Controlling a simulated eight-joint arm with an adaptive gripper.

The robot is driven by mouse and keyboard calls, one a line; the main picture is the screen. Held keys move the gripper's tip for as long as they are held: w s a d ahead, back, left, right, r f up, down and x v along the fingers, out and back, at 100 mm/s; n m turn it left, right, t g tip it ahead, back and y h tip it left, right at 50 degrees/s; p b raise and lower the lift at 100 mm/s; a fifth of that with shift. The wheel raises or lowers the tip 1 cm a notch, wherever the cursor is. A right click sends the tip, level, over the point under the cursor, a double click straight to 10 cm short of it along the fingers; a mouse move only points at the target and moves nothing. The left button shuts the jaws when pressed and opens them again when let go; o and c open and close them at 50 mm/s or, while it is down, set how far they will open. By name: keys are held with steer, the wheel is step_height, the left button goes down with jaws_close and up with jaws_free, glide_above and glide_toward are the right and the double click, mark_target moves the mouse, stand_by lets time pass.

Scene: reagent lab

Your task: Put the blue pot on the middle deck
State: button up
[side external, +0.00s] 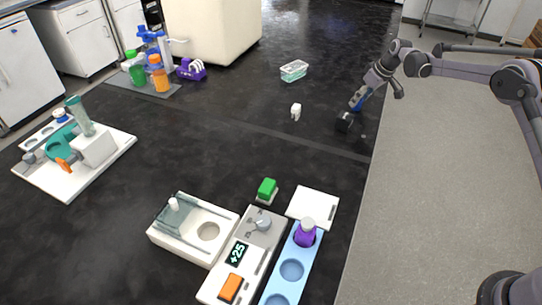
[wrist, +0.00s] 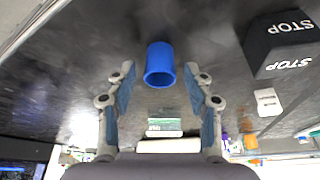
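The blue pot (wrist: 160,66) shows in the wrist view, just beyond and between the fingertips of my gripper (wrist: 159,73). The fingers are open, with blue-grey pads and visible gaps on both sides of the pot. In the side external view, my gripper (side external: 357,100) is low over the right part of the black bench; the pot cannot be clearly told apart from the blue pads there. Which is the middle deck is unclear.
A black STOP block (wrist: 285,42) is right of the pot in the wrist view. A small white item (side external: 296,112) and a clear green-tinted box (side external: 293,71) lie nearby. A purple bottle (side external: 305,236) stands in the blue rack.

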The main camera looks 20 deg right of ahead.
steer(key=v, duration=1.3)
steer(key=s+a+r+m, duration=0.1)
steer(key=s+a+r, duration=0.5)
steer(key=s, duration=0.1)
steer(key=s+a+r+m+t+h, duration=0.1)
steer(key=s+a, duration=0.1)
steer(key=s, duration=0.3)
steer(key=s+a+r, duration=0.2)
steer(key=s, duration=0.4)
steer(key=s+a+f+t, duration=0.1)
steer(key=s+a+f, duration=0.1)
steer(key=s, duration=0.6)
steer(key=s+a+f+m, duration=0.1)
steer(key=s+a+f, duration=0.1)
steer(key=s+f, duration=0.3)
steer(key=s, duration=0.4)
steer(key=shift+m+t, duration=0.3)
steer(key=shift+t, duration=0.1)
